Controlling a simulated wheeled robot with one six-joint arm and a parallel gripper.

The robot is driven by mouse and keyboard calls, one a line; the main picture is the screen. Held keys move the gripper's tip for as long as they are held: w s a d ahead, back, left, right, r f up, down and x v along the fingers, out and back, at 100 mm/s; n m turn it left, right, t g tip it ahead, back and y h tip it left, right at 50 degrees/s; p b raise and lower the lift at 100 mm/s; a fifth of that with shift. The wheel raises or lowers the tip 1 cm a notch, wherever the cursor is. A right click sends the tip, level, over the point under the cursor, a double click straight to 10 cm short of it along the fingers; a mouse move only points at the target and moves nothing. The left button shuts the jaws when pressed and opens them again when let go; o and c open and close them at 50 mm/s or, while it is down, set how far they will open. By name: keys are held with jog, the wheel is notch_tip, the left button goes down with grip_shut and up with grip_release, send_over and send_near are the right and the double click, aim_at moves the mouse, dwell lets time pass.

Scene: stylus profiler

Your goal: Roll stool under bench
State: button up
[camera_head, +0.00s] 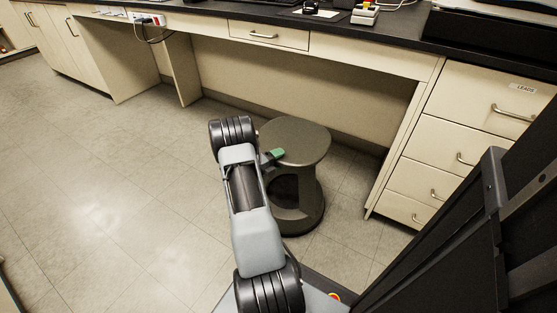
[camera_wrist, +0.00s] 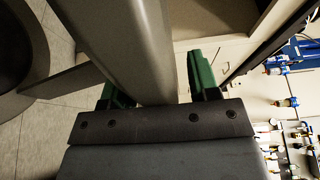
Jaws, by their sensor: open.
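The stool (camera_head: 308,142) is dark grey-brown, with a round seat on a hollow pedestal and a wide round base. It stands upright on the floor in front of the bench's open knee space. The bench (camera_head: 350,46) has a black top and cream fronts. My gripper (camera_head: 272,157) is at the left edge of the seat; one green finger shows there, the rest is hidden by my arm. In the wrist view, my gripper (camera_wrist: 160,82) is open, with green fingers on both sides of what looks like the stool's seat rim (camera_wrist: 132,45). Contact cannot be told.
A drawer cabinet (camera_head: 460,150) bounds the knee space on the right, and a cream side panel (camera_head: 182,68) on the left. The floor (camera_head: 110,190) to the left is clear. A power strip (camera_head: 147,19) with a hanging cable is at the bench edge.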

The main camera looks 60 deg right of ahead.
jog(key=shift+c, duration=0.2)
grip_shut()
dwell(0.3)
jog(key=shift+w+d, duration=0.1)
